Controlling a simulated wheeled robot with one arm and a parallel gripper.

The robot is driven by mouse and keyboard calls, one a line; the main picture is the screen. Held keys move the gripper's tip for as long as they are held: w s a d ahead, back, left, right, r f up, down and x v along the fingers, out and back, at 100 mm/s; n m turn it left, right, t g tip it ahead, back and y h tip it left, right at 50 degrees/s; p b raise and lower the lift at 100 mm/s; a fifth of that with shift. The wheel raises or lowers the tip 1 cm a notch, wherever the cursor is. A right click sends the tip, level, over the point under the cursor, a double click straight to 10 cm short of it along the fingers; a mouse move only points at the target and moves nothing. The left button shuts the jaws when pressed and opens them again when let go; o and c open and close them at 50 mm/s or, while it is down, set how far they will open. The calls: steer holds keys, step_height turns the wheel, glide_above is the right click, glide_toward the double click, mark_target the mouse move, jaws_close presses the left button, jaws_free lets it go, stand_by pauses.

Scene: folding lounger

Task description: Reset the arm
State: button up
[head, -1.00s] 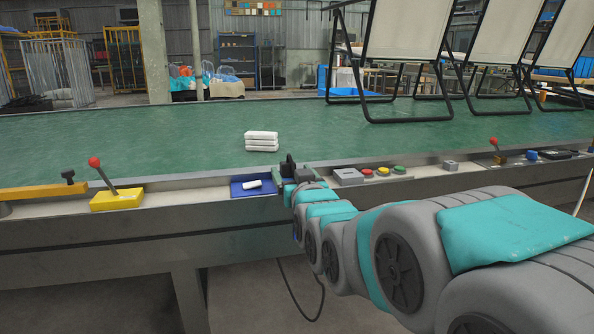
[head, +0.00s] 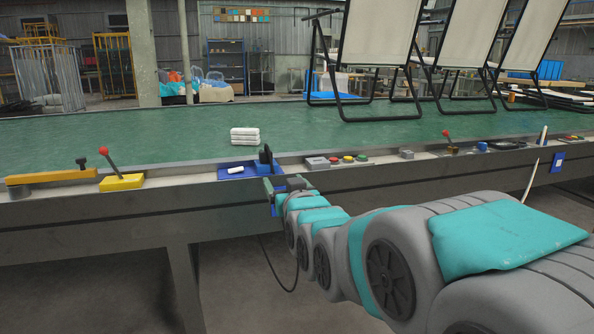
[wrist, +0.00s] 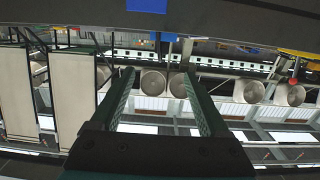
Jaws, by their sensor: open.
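My gripper (head: 268,172) is at the end of my outstretched arm in the head view, by the front rail of the green conveyor (head: 180,133). In the wrist view my gripper (wrist: 158,74) shows two green-lined fingers spread apart with nothing between them. A stack of white rolls (head: 245,137) stands on the conveyor, apart from the gripper. A single white piece (head: 236,170) lies on a blue tray (head: 227,176) on the rail, just left of the gripper.
A yellow lever box (head: 120,183) with a red knob stands on the left of the rail. A grey box (head: 317,163) and coloured buttons (head: 348,159) are right of the gripper. Several black-framed loungers (head: 382,50) stand on the conveyor at the back right. The left belt is clear.

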steer(key=s+d+f+m+g+h+p, duration=0.1)
steer(key=s+d+f+g+h, duration=0.1)
steer(key=s+d+f+g, duration=0.5)
steer(key=s+d+f+m+g+h+p, duration=0.1)
steer(key=s+d+f+g+h+p, duration=0.1)
steer(key=s+d+f, duration=0.5)
steer(key=s+d+f+g, duration=0.1)
steer(key=s+g, duration=0.2)
steer(key=s, duration=0.7)
steer(key=s+d+f+g+p, duration=0.1)
steer(key=s+f+g, duration=0.1)
steer(key=s, duration=0.8)
steer(key=s+d+f+m+g, duration=0.1)
steer(key=s+g, duration=0.3)
steer(key=s, duration=0.6)
steer(key=shift+d+f+g+h+p, duration=0.4)
steer(key=shift+f, duration=0.35)
